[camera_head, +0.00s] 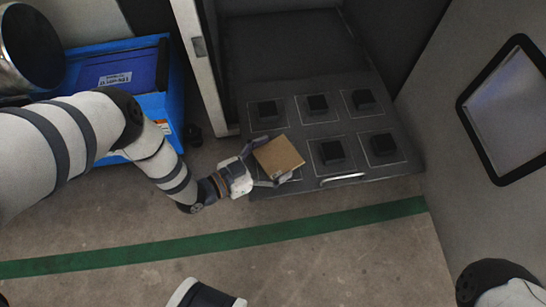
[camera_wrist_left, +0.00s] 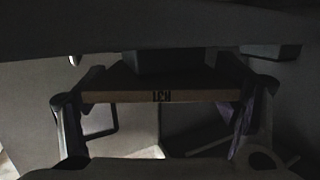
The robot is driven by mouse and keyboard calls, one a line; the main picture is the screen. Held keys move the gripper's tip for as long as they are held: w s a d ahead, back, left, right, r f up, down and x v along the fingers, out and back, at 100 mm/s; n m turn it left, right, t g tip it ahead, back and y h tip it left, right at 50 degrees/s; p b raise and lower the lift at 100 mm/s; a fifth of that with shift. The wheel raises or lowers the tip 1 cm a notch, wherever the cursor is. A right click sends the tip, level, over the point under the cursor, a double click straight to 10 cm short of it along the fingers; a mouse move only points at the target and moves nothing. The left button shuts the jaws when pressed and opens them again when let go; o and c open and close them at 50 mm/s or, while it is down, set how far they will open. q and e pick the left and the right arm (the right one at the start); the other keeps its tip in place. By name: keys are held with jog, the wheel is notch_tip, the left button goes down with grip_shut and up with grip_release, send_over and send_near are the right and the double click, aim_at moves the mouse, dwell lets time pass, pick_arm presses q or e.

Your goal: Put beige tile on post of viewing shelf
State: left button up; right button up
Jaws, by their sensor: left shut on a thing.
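The beige tile (camera_head: 279,156) is a flat square held by my left gripper (camera_head: 266,167), with one finger at each of two opposite sides. It is over the front-left spot of the dark viewing shelf (camera_head: 290,89) and hides any post there. In the left wrist view the tile (camera_wrist_left: 130,97) shows edge-on with dark lettering. A dark post block (camera_wrist_left: 168,61) meets the tile's face in that picture; I cannot tell whether they touch. My right gripper is out of view.
The shelf's light handle (camera_head: 342,178) runs along its front edge. A white upright door edge (camera_head: 205,70) stands left of the shelf. A blue crate (camera_head: 165,105) holding a dark blue box (camera_head: 120,72) lies farther left. A green stripe (camera_head: 200,244) crosses clear floor in front.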

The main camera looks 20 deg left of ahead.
pick_arm(q)
jog(key=o, duration=1.2)
jog(key=shift+r, duration=0.1)
jog(key=p+v, duration=0.4)
jog(key=v, duration=0.8)
jog(key=shift+p, duration=0.35)
